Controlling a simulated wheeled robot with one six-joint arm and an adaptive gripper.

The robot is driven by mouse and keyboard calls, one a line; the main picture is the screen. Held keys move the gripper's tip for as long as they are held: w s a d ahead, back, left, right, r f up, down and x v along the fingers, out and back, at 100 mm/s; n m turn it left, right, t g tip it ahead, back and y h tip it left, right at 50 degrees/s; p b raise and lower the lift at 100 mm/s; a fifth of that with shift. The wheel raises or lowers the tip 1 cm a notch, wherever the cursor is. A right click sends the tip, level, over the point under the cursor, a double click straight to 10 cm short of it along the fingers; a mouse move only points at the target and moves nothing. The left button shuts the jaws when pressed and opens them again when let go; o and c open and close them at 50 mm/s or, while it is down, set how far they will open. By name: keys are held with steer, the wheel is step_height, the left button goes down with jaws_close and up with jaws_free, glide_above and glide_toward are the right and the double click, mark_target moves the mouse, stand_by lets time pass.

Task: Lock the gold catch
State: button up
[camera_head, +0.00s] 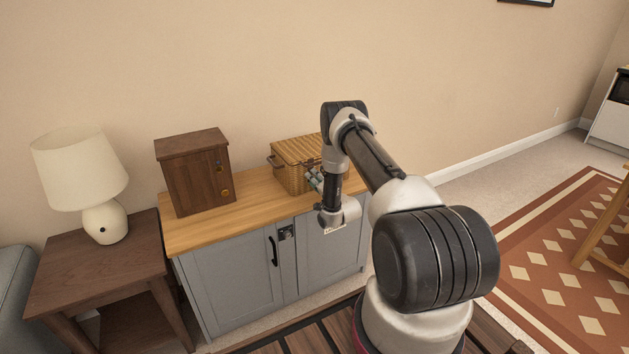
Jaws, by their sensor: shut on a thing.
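A dark brown wooden box (194,176) stands on the cabinet's wooden top. Its right face carries a gold catch (225,193) low down and a small blue catch (219,168) above it. Whether the gold catch is locked is too small to tell. My arm reaches over the cabinet, and its wrist hangs down well to the right of the box. My gripper (329,216) is at the low end of the wrist, apart from the gold catch. Its fingers, and anything between them, cannot be made out.
A wicker basket (291,174) stands right of the box, with a small grey-green item (315,179) at its front, partly behind my wrist. The grey cabinet (232,285) has a black handle (273,251). A lamp (104,221) stands on a side table (88,264) at left.

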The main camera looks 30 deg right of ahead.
steer(key=shift+m, duration=2.3)
steer(key=o, duration=1.1)
steer(key=shift+c, duration=0.2)
steer(key=s, duration=1.2)
steer(key=shift+d, duration=0.25)
